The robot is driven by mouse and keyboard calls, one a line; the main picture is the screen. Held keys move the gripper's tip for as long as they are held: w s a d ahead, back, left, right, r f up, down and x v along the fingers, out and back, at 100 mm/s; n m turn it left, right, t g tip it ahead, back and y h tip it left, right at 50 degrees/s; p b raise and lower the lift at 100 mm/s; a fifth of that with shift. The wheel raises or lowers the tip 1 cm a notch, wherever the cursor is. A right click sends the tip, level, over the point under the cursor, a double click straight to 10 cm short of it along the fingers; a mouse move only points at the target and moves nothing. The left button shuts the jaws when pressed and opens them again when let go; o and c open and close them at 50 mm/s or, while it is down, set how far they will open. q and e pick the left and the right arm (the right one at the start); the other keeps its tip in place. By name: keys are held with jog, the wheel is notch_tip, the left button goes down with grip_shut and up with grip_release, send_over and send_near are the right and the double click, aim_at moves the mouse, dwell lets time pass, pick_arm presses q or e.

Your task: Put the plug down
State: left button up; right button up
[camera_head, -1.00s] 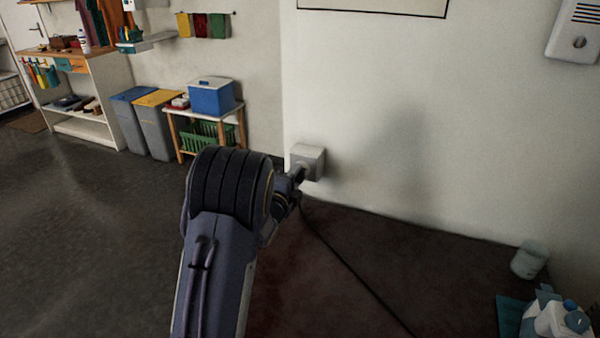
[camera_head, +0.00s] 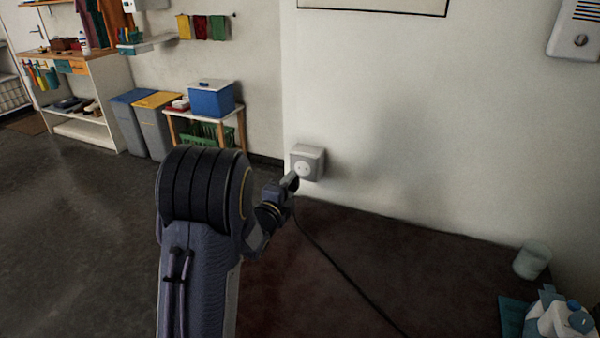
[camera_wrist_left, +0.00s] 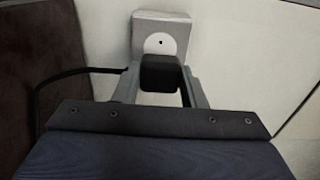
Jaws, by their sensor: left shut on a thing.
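The plug is a black block (camera_wrist_left: 161,73) held between the fingers of my left gripper in the left wrist view. My left gripper (camera_head: 290,183) is shut on it, just in front of the wall socket. The socket (camera_head: 304,168) is a grey box with a round white face on the wall. Its face also shows in the left wrist view (camera_wrist_left: 160,43), beyond the plug, with a small dark hole visible. The plug is out of the socket. A black cable (camera_head: 345,275) runs from near the gripper down across the dark reddish surface. My right gripper is not in view.
The dark reddish surface (camera_head: 420,270) below the socket is mostly clear. A small table with a blue cooler (camera_head: 212,99) and bins (camera_head: 155,125) stand at the back left.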

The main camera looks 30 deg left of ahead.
pick_arm(q)
jog(key=shift+s, duration=0.1)
dwell(0.5)
jog(key=s+d+f+m+h, duration=0.1)
jog(key=s+d+f+h, duration=0.1)
jog(key=d, duration=0.2)
jog(key=s+d+f+m+h, duration=0.1)
jog(key=s+d+f+h, duration=0.1)
jog(key=d, duration=0.3)
jog(key=s+d+f+m+h, duration=0.2)
jog(key=s+d, duration=0.1)
jog(key=d, duration=0.2)
jog(key=shift+s+f+g+h, duration=0.1)
jog(key=shift+s+g+h, duration=0.2)
jog(key=shift+s, duration=0.1)
notch_tip(320, 180, up, 6)
jog(key=s+n+y+p, duration=0.2)
jog(key=y+p, duration=0.3)
jog(key=p, duration=0.9)
jog(key=shift+s+d+n, duration=0.2)
jog(key=shift+d+n, duration=0.15)
jog(key=shift+n, duration=0.25)
jog(key=shift+a, duration=0.1)
